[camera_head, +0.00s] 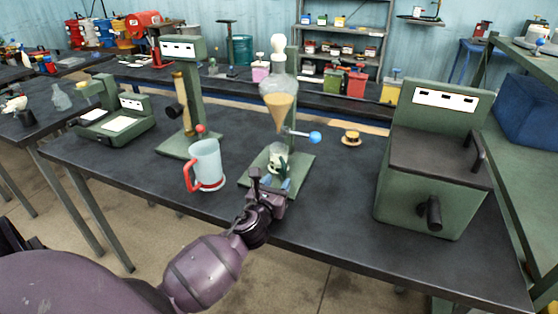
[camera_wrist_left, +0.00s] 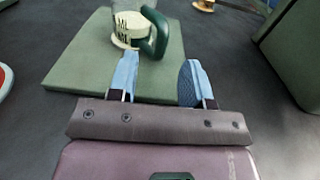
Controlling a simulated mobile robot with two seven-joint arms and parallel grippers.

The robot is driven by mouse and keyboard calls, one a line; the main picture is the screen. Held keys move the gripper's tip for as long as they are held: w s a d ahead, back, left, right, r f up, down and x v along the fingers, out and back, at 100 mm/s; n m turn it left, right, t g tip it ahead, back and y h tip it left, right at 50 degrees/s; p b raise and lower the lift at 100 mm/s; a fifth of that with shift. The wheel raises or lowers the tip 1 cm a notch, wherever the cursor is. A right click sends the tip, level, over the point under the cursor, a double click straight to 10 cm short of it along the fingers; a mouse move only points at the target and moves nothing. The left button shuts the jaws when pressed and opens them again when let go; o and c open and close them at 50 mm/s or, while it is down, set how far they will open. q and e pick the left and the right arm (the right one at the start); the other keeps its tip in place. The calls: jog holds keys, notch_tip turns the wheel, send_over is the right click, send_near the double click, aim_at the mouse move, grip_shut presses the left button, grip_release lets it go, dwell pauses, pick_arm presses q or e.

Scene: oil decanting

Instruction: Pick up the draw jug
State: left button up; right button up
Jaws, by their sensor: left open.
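A small clear jug (camera_head: 277,154) stands upright on the green stand base under the funnel of amber liquid (camera_head: 279,105). In the left wrist view the jug (camera_wrist_left: 128,27) has a pale graduated body and a dark green handle (camera_wrist_left: 156,34) facing the gripper's side. My left gripper (camera_head: 272,183) is just in front of the jug in the head view. In the wrist view its blue fingertips (camera_wrist_left: 158,76) are apart with nothing between them, short of the handle. A larger pale jug with a red handle (camera_head: 206,163) stands to the left. My right gripper is out of view.
The green stand base (camera_wrist_left: 80,60) lies under the fingers. A valve with a blue knob (camera_head: 315,137) sticks out right of the funnel. A green box machine (camera_head: 433,155) stands at right, a green column stand (camera_head: 183,100) at left. Dark table is clear between jug and machine.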

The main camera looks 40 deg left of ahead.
aim_at(283, 174)
pick_arm(q)
jog(key=shift+x, duration=2)
grip_shut()
